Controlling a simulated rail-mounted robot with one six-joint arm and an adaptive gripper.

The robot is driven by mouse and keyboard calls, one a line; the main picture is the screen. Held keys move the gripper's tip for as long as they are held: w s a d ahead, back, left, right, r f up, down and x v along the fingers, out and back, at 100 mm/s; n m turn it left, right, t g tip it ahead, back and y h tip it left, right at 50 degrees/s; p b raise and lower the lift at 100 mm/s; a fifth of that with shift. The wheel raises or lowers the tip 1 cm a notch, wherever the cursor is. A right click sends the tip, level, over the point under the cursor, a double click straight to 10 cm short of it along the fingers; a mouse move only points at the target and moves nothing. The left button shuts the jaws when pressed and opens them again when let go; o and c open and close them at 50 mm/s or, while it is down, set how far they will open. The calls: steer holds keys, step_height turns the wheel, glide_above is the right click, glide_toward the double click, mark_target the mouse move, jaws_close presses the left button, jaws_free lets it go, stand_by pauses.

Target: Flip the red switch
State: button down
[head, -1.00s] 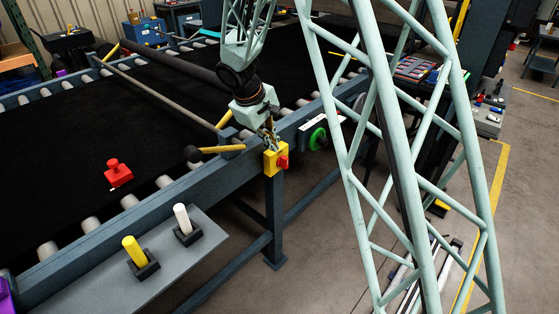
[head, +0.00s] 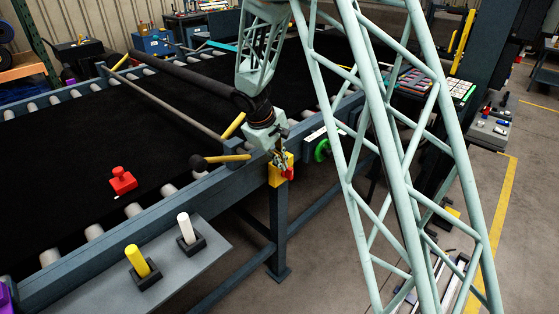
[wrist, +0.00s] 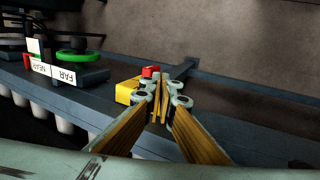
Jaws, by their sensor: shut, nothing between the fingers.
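The red switch (head: 288,174) sits on the front of a yellow box (head: 275,176) fixed to the side rail of the belt frame. It also shows in the wrist view as a small red knob (wrist: 150,71) beyond the yellow box (wrist: 128,91). My gripper (head: 281,162) is shut and empty. In the head view it overlaps the top of the box and partly hides the switch. In the wrist view my gripper's fingertips (wrist: 159,97) are just right of the box and close to the switch. I cannot tell whether they touch it.
A green wheel (head: 322,150) with a white label plate is on the rail right of the box. A yellow-handled lever (head: 227,158) is to its left. A yellow post (head: 137,261) and a white post (head: 186,228) stand on a side shelf. A red block (head: 122,181) lies on the belt.

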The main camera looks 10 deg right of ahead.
mark_target(288, 173)
steer(key=shift+x, duration=2.45)
